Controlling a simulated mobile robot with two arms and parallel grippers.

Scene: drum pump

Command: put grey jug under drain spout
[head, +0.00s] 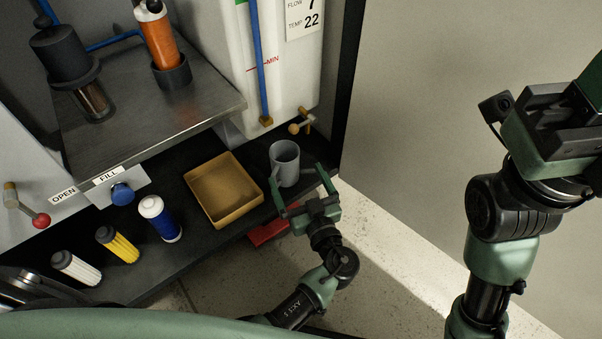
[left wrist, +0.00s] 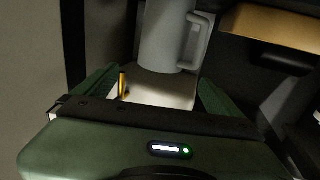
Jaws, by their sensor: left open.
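The grey jug (head: 285,163) stands upright on the dark shelf, just right of the tan tray. It also shows in the left wrist view (left wrist: 168,38), with its handle to the right and its top cut off. The brass drain spout (head: 302,123) sticks out low on the white tank, behind and slightly right of the jug. My left gripper (head: 302,178) is open, its fingers pointing at the jug from the front. In the left wrist view the jug stands beyond the spread fingers (left wrist: 157,88), with nothing held. My right arm is at the right; its fingertips cannot be made out.
The tan tray (head: 223,190) lies left of the jug. Blue (head: 160,218), yellow (head: 118,244) and white (head: 76,267) cartridges stand farther left. The dark frame and a grey wall (head: 420,130) bound the right side.

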